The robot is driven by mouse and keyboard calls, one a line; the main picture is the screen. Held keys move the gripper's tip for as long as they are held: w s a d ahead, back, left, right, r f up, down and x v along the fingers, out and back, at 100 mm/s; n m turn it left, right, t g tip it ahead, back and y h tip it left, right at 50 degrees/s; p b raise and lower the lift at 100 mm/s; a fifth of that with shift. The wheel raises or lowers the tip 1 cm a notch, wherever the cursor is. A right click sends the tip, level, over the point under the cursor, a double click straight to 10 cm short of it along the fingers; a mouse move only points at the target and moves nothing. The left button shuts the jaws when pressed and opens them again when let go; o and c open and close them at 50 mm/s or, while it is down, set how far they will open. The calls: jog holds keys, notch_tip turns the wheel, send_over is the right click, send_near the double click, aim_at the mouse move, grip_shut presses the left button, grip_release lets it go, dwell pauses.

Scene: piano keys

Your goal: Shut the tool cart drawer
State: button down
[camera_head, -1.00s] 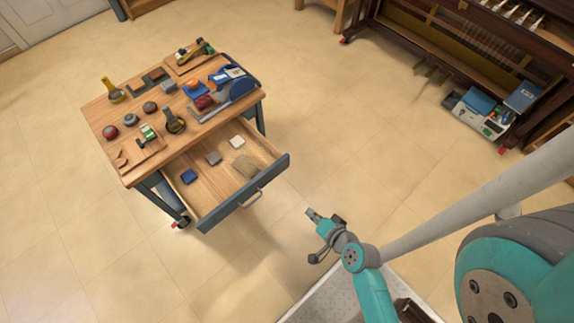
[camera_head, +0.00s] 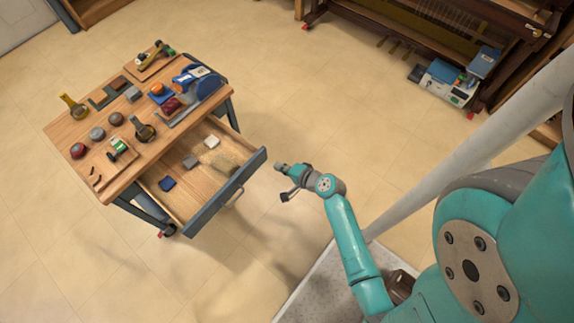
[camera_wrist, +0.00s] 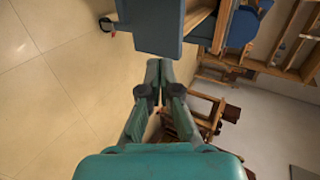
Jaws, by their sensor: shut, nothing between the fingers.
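The tool cart (camera_head: 110,185) has a wooden top and a grey-blue frame, at the left of the head view. Its drawer (camera_head: 178,213) stands pulled out toward my arm, with a dark blue-grey front (camera_head: 212,211) and a metal handle (camera_head: 234,198). A blue block, a grey block, a white block and a tan piece lie inside. My gripper (camera_head: 279,168) is shut and empty, just right of the drawer front's far end and apart from it. In the wrist view, the shut fingertips (camera_wrist: 159,68) point toward a blue-grey panel (camera_wrist: 155,25), which looks like the drawer front.
The tiled floor (camera_head: 310,110) between cart and frame is clear.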

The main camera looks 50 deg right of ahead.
aim_at(259, 156)
jog(key=x, duration=0.4)
jog(key=r+x, duration=0.1)
jog(key=x, duration=0.1)
jog(key=shift+w, duration=0.65)
jog(key=shift+w+f, duration=0.1)
jog(key=shift+w, duration=0.5)
